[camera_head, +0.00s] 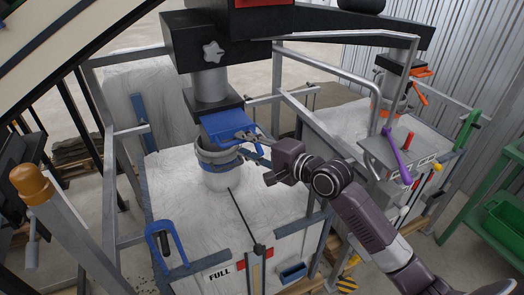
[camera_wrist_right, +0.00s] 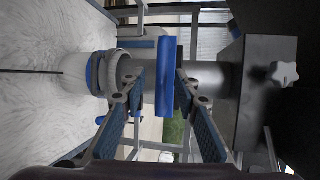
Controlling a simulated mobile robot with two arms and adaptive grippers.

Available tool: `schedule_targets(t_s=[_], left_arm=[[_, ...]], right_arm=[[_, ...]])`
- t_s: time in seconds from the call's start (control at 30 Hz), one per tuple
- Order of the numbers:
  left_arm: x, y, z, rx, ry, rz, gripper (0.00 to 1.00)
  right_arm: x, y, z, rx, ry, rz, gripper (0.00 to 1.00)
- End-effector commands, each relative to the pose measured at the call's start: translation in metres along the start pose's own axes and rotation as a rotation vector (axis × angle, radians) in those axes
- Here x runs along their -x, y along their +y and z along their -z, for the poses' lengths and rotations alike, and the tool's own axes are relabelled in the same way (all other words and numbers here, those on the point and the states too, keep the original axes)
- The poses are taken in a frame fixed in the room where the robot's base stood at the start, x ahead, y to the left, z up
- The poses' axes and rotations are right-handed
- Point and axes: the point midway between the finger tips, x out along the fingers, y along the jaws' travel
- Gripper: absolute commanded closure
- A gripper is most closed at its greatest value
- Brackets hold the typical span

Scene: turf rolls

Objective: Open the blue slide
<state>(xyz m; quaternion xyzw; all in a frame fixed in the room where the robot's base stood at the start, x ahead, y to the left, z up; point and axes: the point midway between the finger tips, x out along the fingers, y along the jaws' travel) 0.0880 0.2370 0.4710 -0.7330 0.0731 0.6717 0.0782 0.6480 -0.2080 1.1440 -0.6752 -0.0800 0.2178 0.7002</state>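The blue slide (camera_head: 228,124) is a flat blue plate under the black and grey spout (camera_head: 210,88), above the grey collar of the big bag. In the right wrist view the slide (camera_wrist_right: 166,75) shows as an upright blue strip between my fingertips. My right gripper (camera_head: 252,145) reaches in from the right at the slide's near edge. In the right wrist view its fingers (camera_wrist_right: 158,88) are apart, one on each side of the slide. A gap shows on the left; the right finger is close, and contact there is unclear. My left gripper is not in view.
The white bag (camera_head: 190,185) with its neck and strap stands below the spout inside a grey metal frame (camera_head: 110,170). A second bag station (camera_head: 400,150) with purple and red handles stands right. A green rack (camera_head: 495,215) is at the far right.

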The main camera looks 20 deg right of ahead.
Motion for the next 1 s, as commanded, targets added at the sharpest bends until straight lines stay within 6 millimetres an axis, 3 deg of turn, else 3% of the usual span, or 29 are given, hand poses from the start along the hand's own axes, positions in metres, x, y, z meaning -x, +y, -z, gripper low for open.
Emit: schedule_targets(t_s=[0.2, 0.43, 0.6, 1.0], left_arm=[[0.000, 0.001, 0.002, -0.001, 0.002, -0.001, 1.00], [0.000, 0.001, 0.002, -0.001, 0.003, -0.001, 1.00], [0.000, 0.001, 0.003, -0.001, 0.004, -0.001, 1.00], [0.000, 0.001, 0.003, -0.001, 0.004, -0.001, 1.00]], right_arm=[[0.048, 0.003, 0.000, 0.000, 0.001, -0.005, 0.71], [0.081, 0.002, 0.000, 0.000, 0.000, -0.004, 0.71], [0.090, 0.001, 0.000, 0.000, -0.001, -0.003, 0.71], [0.091, 0.001, 0.000, 0.000, -0.001, -0.002, 0.71]])
